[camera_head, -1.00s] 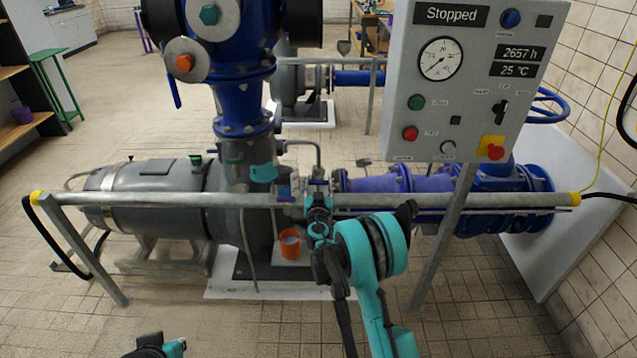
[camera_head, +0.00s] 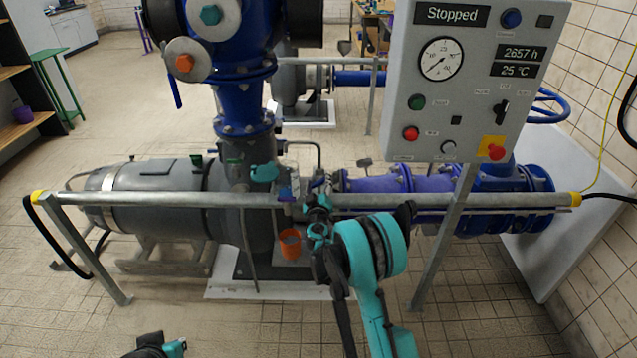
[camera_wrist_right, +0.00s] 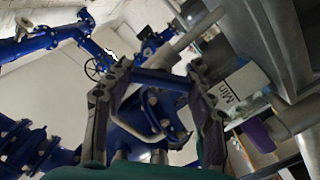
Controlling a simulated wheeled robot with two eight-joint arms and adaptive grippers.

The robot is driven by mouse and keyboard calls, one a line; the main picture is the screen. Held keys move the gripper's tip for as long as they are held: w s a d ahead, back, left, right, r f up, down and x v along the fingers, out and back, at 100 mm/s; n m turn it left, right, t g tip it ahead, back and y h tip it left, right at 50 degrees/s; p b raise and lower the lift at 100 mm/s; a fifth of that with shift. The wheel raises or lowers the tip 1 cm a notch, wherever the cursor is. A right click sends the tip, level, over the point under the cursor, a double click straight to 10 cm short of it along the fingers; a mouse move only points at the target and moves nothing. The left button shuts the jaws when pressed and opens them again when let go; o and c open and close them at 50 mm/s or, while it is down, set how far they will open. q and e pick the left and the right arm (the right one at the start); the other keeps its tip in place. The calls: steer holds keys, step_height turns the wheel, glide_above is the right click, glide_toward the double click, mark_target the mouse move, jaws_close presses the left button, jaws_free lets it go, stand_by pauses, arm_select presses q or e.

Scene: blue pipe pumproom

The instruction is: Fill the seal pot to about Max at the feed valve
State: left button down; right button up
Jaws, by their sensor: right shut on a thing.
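My right gripper (camera_head: 317,190) reaches over the rail to the small fittings beside the pump. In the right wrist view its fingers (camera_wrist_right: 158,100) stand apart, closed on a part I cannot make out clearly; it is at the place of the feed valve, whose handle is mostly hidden. Just left of it is a small pale vessel (camera_head: 286,208), apparently the seal pot. In the right wrist view a white "Min" label (camera_wrist_right: 241,86) shows at the right; neither the Max mark nor the liquid level can be read. My left gripper (camera_head: 160,348) is at the bottom edge, its fingers unclear.
A grey rail (camera_head: 160,200) runs across in front of the pump (camera_head: 160,185). An orange cup (camera_head: 290,243) stands below the vessel. A control panel (camera_head: 470,80) reading "Stopped" rises at the right. The tiled floor at the front left is clear.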

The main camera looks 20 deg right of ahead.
steer(key=n, duration=0.3)
steer(key=shift+a+n, duration=0.1)
steer(key=shift+n, duration=0.2)
steer(key=shift+f+n, duration=0.15)
steer(key=shift+n, duration=1.65)
steer(key=o, duration=1.2)
steer(key=v, duration=1.2)
